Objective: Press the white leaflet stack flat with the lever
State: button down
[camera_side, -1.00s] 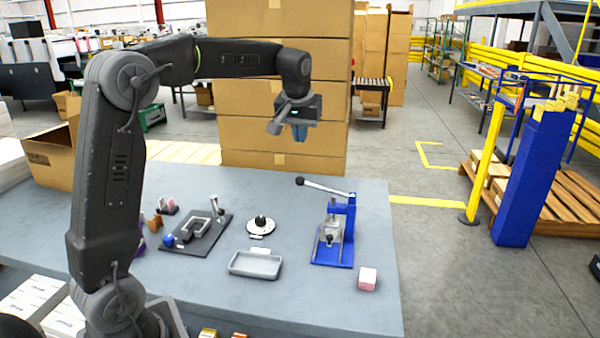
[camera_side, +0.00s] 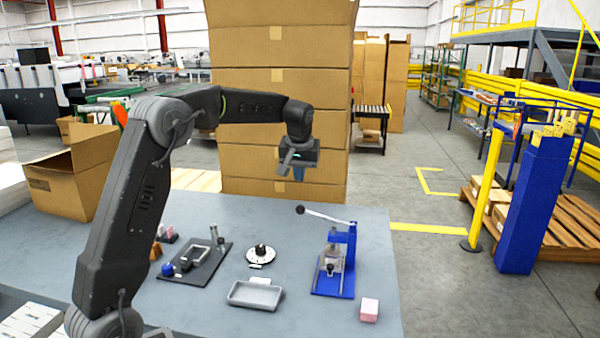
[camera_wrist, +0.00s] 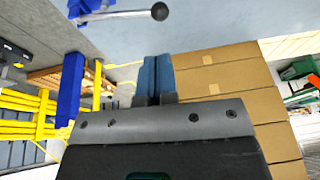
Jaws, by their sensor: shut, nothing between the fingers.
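The blue lever press (camera_side: 343,248) stands on the right part of the grey table. Its silver lever (camera_side: 325,216) is raised and reaches left, ending in a dark ball knob (camera_side: 300,210). In the wrist view the knob (camera_wrist: 159,11) shows at the top edge, beyond my fingers. My gripper (camera_side: 298,174) is shut and empty, in the air above and behind the knob, apart from it. Its blue fingers (camera_wrist: 155,76) are together in the wrist view. I cannot make out the white leaflet stack for certain; a pale block (camera_side: 335,255) shows under the press head.
A grey tray (camera_side: 256,295), a round dial-like piece (camera_side: 261,254) and a black fixture board (camera_side: 197,262) lie left of the press. A pink-and-white block (camera_side: 369,310) sits at its front right. Tall stacked cartons (camera_side: 280,100) rise behind the table.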

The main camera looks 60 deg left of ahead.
aim_at(299, 207)
jog(key=x, duration=1)
jog(key=shift+f, duration=0.2)
jog(key=shift+s+a+f, duration=0.15)
jog(key=shift+a+f, duration=0.05)
jog(key=shift+f, duration=0.25)
jog(key=shift+t+h, duration=0.4)
jog(key=f, duration=0.3)
jog(key=s+f, duration=0.1)
jog(key=shift+a+f, duration=0.25)
jog(key=shift+a, duration=0.15)
jog(key=shift+s+a+f, duration=0.1)
jog(key=s+a+v, duration=0.1)
jog(key=v, duration=1.3)
jog(key=shift+a+r, duration=0.25)
jog(key=shift+r, duration=0.15)
